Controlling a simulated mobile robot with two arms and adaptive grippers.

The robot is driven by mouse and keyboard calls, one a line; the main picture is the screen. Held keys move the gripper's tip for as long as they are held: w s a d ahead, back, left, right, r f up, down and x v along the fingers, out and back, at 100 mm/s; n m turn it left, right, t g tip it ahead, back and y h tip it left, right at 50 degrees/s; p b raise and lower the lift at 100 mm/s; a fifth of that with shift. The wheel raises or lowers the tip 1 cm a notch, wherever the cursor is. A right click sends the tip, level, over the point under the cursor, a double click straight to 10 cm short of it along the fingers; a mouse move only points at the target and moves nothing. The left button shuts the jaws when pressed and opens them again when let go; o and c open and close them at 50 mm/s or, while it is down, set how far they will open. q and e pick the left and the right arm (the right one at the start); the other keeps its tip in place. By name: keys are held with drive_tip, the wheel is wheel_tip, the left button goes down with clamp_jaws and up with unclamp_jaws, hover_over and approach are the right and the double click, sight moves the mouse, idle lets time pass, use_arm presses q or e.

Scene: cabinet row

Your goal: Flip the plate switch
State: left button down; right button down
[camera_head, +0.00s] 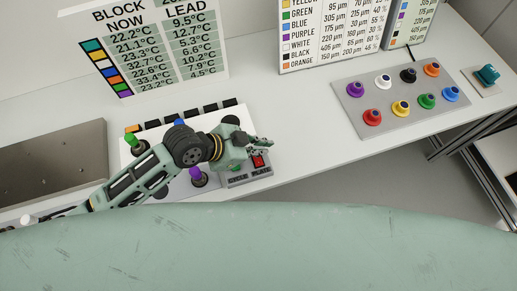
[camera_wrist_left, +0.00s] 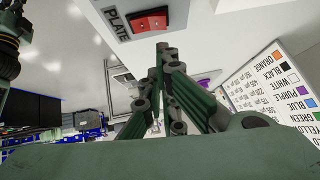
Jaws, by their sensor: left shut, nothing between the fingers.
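The plate switch (camera_head: 259,162) is a red rocker on a small grey panel (camera_head: 247,182), above a label that reads PLATE. In the left wrist view the red switch (camera_wrist_left: 150,20) shows at the top, beside its PLATE label. My left gripper (camera_head: 266,143) is just behind the switch in the head view, with its fingers close above the panel. In the left wrist view its fingertips (camera_wrist_left: 164,48) are together and empty, just below the switch in the picture. I cannot tell whether they touch it. My right gripper is not in view.
A grey panel of coloured buttons (camera_head: 375,98) sits to the right, with a teal knob (camera_head: 487,75) beyond. The white counter (camera_head: 300,130) between the panels is clear.

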sight(258, 159)
use_arm(q)
wheel_tip(258, 159, down, 2)
drive_tip(key=shift+a+f, duration=0.1)
drive_tip(key=shift+f, duration=0.1)
drive_tip(key=shift+w+a+f, duration=0.1)
drive_tip(key=shift+w+f, duration=0.2)
drive_tip(key=shift+f, duration=0.1)
drive_tip(key=shift+r, duration=0.1)
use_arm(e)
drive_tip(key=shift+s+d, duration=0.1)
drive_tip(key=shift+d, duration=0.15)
use_arm(q)
drive_tip(key=shift+s, duration=0.1)
